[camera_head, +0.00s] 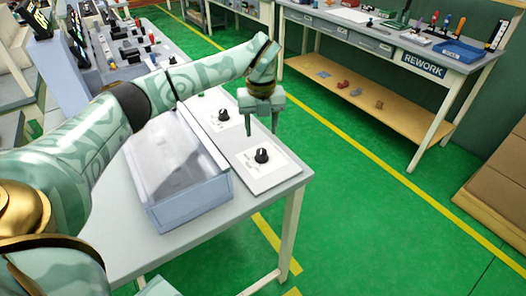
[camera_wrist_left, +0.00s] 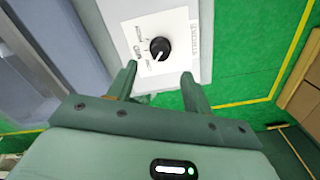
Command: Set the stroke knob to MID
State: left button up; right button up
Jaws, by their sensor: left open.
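A black round knob (camera_head: 262,155) sits on a white label plate at the near end of a grey panel on the table. In the left wrist view the knob (camera_wrist_left: 159,49) lies just beyond my fingertips, and its white pointer line aims down and to the left. Small position labels are on its left side and a word runs along the plate's right edge; I cannot read them surely. My left gripper (camera_head: 262,130) is open and empty, fingers downward above the panel; in the wrist view its fingers (camera_wrist_left: 160,75) are spread, apart from the knob. My right gripper is not in view.
A second black knob (camera_head: 223,115) is farther along the panel. A grey-blue bin (camera_head: 190,207) stands left of the panel. Open green floor (camera_head: 370,220) lies right of the table. A rework bench (camera_head: 425,65) stands at the back right.

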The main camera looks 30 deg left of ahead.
aim_at(261, 150)
pick_arm(q)
notch_tip(261, 150, down, 8)
jog(key=shift+f+b, duration=0.2)
jog(key=shift+b, duration=0.7)
jog(key=shift+r, duration=0.1)
jog(key=c, duration=1)
